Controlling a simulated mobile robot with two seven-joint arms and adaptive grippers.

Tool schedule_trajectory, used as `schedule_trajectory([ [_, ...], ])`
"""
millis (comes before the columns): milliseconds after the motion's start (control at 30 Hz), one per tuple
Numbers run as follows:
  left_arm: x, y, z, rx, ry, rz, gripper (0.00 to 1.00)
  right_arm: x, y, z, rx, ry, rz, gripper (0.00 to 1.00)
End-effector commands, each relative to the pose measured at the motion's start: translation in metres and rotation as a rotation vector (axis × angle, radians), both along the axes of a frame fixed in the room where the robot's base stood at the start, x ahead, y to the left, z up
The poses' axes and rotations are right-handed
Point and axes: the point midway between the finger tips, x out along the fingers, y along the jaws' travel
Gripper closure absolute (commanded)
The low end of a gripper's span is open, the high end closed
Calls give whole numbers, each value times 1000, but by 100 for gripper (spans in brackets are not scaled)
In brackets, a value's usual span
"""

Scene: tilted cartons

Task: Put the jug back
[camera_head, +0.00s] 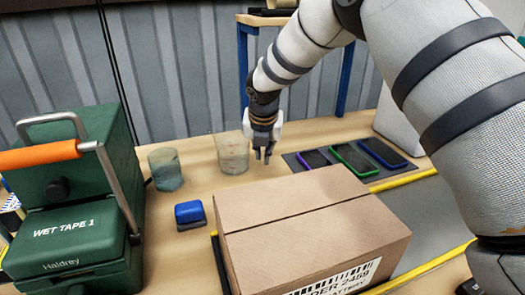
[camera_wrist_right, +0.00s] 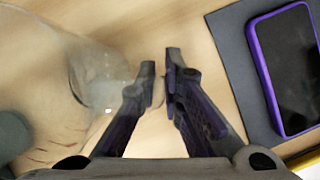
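A clear measuring jug (camera_head: 232,153) with faint marks stands upright on the wooden bench in the head view. It also shows, blurred and see-through, at the left of the right wrist view (camera_wrist_right: 88,75). My right gripper (camera_head: 263,155) points down just to the right of the jug. In the wrist view its fingertips (camera_wrist_right: 160,75) have a narrow gap between them, close to the jug's clear edge. Whether a clear part of the jug lies between the fingers cannot be told. My left gripper is not in view.
A cloudy beaker (camera_head: 166,168) stands left of the jug. A blue block (camera_head: 189,213) lies in front. A closed carton (camera_head: 308,225) fills the front middle. Phones lie on a dark mat (camera_head: 293,163) to the right. A green case (camera_head: 75,200) with an orange handle stands left.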

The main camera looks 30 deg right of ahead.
Motion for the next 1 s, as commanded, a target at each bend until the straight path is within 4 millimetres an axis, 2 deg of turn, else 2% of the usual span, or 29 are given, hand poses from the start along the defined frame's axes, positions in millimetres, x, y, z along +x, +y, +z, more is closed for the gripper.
schedule_trajectory([
  [367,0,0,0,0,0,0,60,0,0,3,0,-1,0,74],
  [467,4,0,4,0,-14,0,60,-3,3,21,1,-8,1,74],
  [700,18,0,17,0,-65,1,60,-26,17,86,0,-13,1,74],
  [833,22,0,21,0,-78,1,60,-35,22,107,1,-7,1,74],
  [1000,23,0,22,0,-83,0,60,-40,25,116,0,0,-1,74],
])
